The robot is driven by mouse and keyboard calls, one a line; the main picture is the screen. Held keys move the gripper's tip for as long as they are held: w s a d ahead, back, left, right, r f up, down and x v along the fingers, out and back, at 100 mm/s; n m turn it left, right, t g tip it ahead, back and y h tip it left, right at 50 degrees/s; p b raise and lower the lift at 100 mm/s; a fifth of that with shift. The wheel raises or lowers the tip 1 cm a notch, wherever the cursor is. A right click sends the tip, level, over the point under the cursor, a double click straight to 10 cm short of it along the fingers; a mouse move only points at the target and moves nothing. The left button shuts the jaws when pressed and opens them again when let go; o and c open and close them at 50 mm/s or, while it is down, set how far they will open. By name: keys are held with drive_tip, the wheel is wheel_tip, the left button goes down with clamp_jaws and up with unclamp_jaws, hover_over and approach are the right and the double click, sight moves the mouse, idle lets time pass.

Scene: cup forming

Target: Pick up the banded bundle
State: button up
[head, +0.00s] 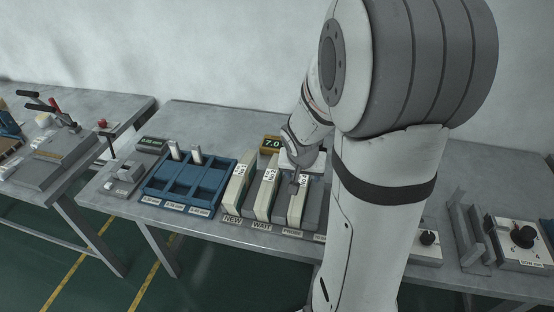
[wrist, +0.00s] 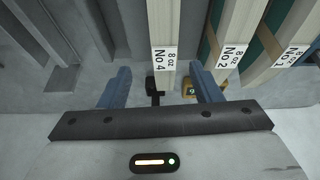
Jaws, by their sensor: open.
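A long pale bundle labelled "8 oz No 4" (wrist: 162,25) extends between the two blue-grey fingers of my gripper (wrist: 161,88) in the wrist view. The fingers are open, one on each side, with visible gaps to the bundle. In the head view my gripper (head: 296,184) is at the labelled end of the rightmost bundle (head: 296,208), above the "PROBE" label, and partly covers it. Two similar bundles stand to its left, at "WAIT" (head: 263,203) and "NEW" (head: 236,195). In the wrist view they read No 2 (wrist: 236,30) and No 1 (wrist: 285,40). I cannot make out a band clearly.
A blue compartment tray (head: 187,184) with two pale upright pieces is left of the bundles. A dial box (head: 522,236) is at the far right. My arm hides the table's middle right.

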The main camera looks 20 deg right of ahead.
sight(302, 181)
drive_tip(key=x, duration=0.3)
drive_tip(key=b+x, duration=0.1)
drive_tip(key=x, duration=0.3)
drive_tip(key=w+b+x, duration=0.1)
drive_tip(key=x, duration=0.2)
drive_tip(key=shift+w+f, duration=0.1)
drive_tip(key=shift+c, duration=0.6)
clamp_jaws()
